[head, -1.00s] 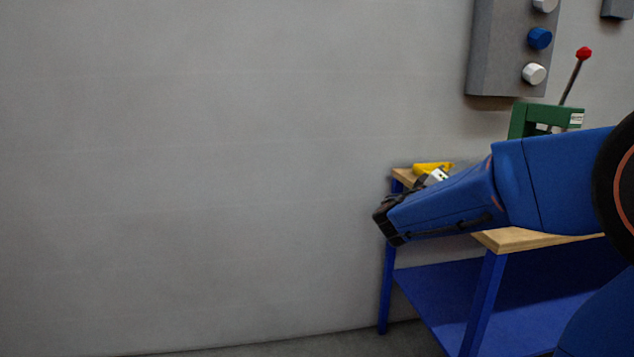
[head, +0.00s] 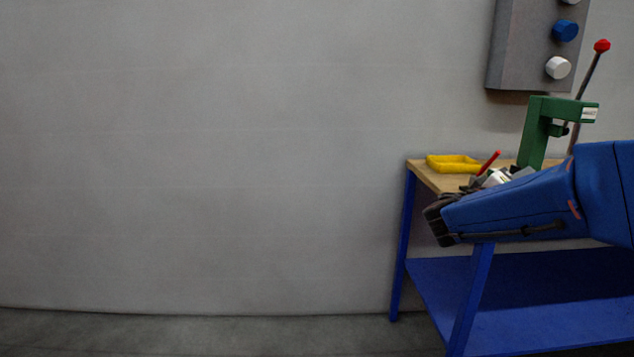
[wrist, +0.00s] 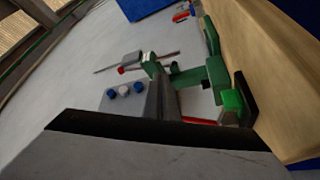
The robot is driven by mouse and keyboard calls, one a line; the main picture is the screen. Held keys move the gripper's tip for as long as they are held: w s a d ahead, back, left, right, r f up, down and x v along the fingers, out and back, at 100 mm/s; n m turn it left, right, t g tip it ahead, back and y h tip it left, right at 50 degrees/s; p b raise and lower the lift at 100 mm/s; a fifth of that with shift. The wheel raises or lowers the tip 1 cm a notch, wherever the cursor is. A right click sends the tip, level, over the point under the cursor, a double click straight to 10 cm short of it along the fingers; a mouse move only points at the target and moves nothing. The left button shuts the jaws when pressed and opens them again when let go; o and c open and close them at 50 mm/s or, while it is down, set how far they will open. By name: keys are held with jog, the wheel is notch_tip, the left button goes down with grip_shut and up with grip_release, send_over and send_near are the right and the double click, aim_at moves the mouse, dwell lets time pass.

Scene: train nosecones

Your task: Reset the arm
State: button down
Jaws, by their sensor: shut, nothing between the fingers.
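My blue arm (head: 520,205) reaches in from the right in the head view, in front of the workbench, with its dark end joint (head: 438,222) at its left tip. My gripper (head: 495,180) shows only as small dark and white parts behind the forearm, near the bench top. It is shut and holds nothing. Its fingertips are mostly hidden. In the wrist view, a large grey surface fills the bottom and the scene is strongly tilted.
The workbench (head: 420,180) has a wooden top and blue frame. It bears a yellow tray (head: 452,162), a red-handled item (head: 489,161) and a green press (head: 535,135) with a red-knobbed lever. A grey knob panel (head: 510,45) hangs above. Floor at left is clear.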

jog(key=s+f+m+g+y, duration=0.1)
jog(key=s+f+g+y, duration=0.25)
jog(key=s+f, duration=0.5)
jog(key=s+f+g+y, duration=0.35)
jog(key=s+f, duration=0.25)
jog(key=s, duration=0.5)
jog(key=s+a+f+t+y, duration=0.1)
jog(key=s+a+f+y, duration=0.2)
jog(key=a, duration=0.3)
jog(key=s+a+f+n+t+y, duration=0.1)
jog(key=s+a+f+y, duration=0.2)
jog(key=a, duration=0.4)
jog(key=s+a+f+y, duration=0.3)
jog(key=s+a+y, duration=0.1)
jog(key=a, duration=0.3)
jog(key=shift+s+f+n+t+y, duration=0.25)
jog(key=shift+n+t+y, duration=0.15)
jog(key=shift+y, duration=0.4)
